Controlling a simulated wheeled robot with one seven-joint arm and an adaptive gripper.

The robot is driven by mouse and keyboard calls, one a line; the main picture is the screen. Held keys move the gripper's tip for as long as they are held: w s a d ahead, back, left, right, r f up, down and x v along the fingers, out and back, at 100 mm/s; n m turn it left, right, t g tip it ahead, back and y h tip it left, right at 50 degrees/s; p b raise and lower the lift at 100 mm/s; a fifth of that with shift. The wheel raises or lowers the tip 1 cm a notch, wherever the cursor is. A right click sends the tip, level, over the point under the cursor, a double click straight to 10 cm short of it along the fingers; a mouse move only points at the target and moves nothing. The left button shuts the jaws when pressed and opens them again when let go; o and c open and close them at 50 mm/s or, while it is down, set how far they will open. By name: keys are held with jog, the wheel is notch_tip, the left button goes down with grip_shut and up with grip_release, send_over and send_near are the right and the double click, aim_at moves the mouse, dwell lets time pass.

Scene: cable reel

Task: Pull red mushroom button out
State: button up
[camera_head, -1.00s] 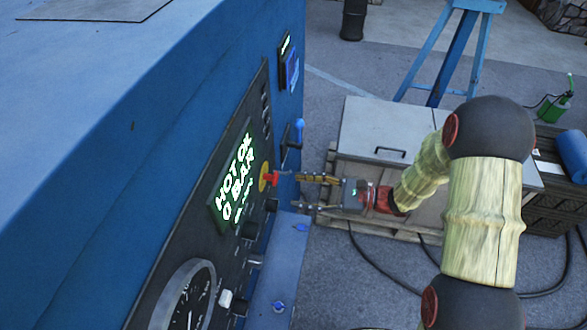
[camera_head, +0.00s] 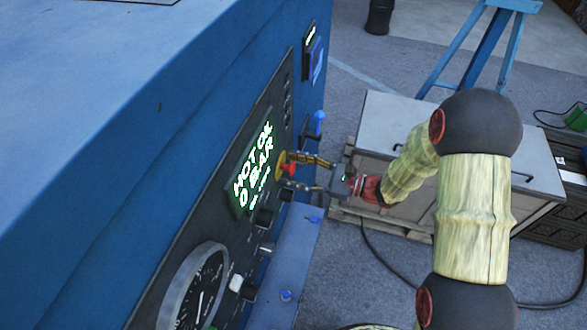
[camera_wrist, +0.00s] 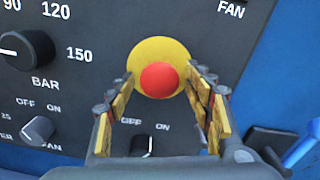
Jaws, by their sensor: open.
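The red mushroom button (camera_wrist: 159,79) sits on a round yellow plate (camera_wrist: 158,50) on the black control panel. In the head view the red button (camera_head: 291,169) shows at the panel's right side, partly hidden by a finger. My gripper (camera_wrist: 160,88) is open, with one yellow-padded finger on each side of the button in the wrist view. In the head view my gripper (camera_head: 308,174) points at the panel, with its fingertips close to the button. I cannot tell whether the fingers touch it.
A lit display (camera_head: 251,168) and a round gauge (camera_head: 196,290) are on the panel. A grey-topped box (camera_head: 400,115) stands behind my gripper.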

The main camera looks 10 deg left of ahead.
jog(key=shift+c, duration=0.7)
jog(key=c, duration=1.1)
grip_shut()
